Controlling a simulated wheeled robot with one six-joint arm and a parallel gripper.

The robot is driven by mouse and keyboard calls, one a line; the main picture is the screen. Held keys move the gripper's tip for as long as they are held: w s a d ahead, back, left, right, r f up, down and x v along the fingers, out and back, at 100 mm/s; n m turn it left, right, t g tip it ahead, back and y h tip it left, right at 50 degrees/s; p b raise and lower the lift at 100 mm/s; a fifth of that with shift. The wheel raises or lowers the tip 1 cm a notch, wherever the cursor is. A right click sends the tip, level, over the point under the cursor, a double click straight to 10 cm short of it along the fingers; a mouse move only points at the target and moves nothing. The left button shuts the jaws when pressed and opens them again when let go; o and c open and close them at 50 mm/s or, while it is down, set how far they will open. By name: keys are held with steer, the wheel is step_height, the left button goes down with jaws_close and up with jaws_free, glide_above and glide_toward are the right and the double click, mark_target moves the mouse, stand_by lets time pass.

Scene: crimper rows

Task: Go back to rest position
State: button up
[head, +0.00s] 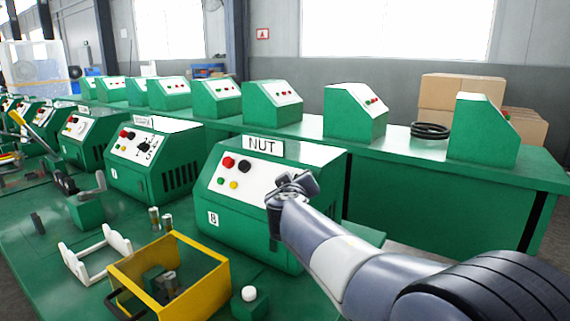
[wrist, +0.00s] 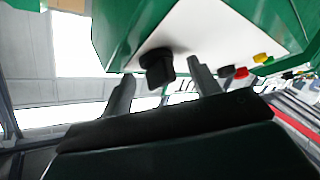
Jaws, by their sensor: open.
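My gripper (head: 293,184) is in front of the green machine with the NUT sign (head: 263,147), near the right part of its white sloped panel. In the wrist view its two fingers (wrist: 160,85) are apart, with a black knob (wrist: 157,66) showing between and beyond them. The fingers hold nothing that I can see. In the head view the arm hides the knob and the right part of the panel. Red, black, green and yellow buttons (head: 234,166) show on the panel's left part.
A yellow open box (head: 205,282) with small parts stands on the green bench at front, beside a white-topped green block (head: 250,304). A white bracket (head: 98,250) lies to the left. More green machines line both benches. Cardboard boxes (head: 462,92) stand at the back right.

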steer(key=shift+a+m+h, duration=0.1)
steer(key=shift+m+h, duration=0.6)
steer(key=shift+m, duration=0.5)
steer(key=shift+a+r+m+h+p, duration=0.1)
steer(key=shift+m+h+p, duration=0.8)
steer(key=shift+m+p, duration=0.15)
steer(key=shift+w+m+h+p, duration=0.1)
steer(key=shift+m+h+p, duration=0.7)
steer(key=shift+m+p, duration=0.45)
steer(key=shift+a+m+h+p, duration=0.1)
steer(key=shift+m+h+p, duration=0.55)
steer(key=shift+p, duration=0.3)
steer(key=shift+f+m, duration=0.2)
steer(key=shift+m, duration=0.15)
steer(key=shift+h+p, duration=0.25)
steer(key=shift+p, duration=0.05)
